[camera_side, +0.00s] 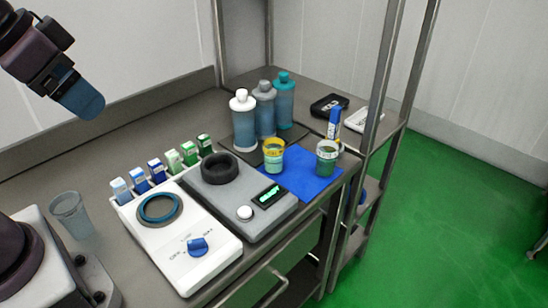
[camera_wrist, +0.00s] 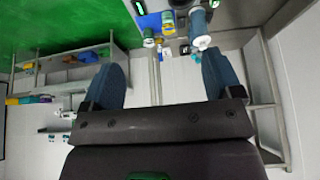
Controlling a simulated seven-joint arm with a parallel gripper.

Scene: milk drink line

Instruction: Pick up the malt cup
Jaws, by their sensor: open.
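A cup with a yellow band (camera_side: 273,158) stands upright at the left edge of a blue mat (camera_side: 300,185). A second cup with dark green contents (camera_side: 326,160) stands upright on the mat's right part. I cannot read a label showing which is the malt cup. An empty translucent cup (camera_side: 68,212) stands apart at the left. My gripper (camera_side: 82,101) is high at the upper left, well away from the cups. In the wrist view my gripper (camera_wrist: 160,70) has its two blue fingers wide apart with nothing held between them.
Three bottles, white-capped (camera_side: 243,120), grey (camera_side: 264,108) and teal (camera_side: 284,100), stand behind the cups. A grey scale (camera_side: 262,222) and a white dial device (camera_side: 185,255) are in front. Several small cartons (camera_side: 157,170) line up at left. A blue-and-white tube (camera_side: 333,122) stands near the rack post.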

